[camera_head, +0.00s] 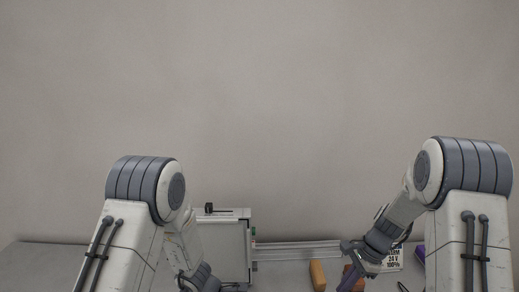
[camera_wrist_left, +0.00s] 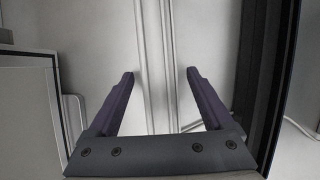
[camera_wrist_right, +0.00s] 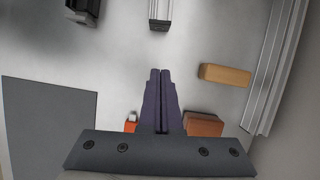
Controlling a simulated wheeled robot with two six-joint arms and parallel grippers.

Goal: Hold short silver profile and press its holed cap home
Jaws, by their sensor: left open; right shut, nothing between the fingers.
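My right gripper (camera_wrist_right: 160,72) is shut and empty, pointing toward the profile with a gap of bare table between. My left gripper (camera_wrist_left: 160,74) is open, its purple fingers apart. Pale ridged strips (camera_wrist_left: 155,45) run between and beyond them; I cannot tell whether they are a profile. In the head view the left fingertips are out of frame.
A wooden block (camera_wrist_right: 225,74), a brown block (camera_wrist_right: 203,124) and a small orange item (camera_wrist_right: 131,125) lie near my right gripper. Long silver rails (camera_wrist_right: 270,75) run along the right. A grey mat (camera_wrist_right: 48,125) and a black object (camera_wrist_right: 84,8) are left. A white box (camera_head: 231,250) stands centre-left.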

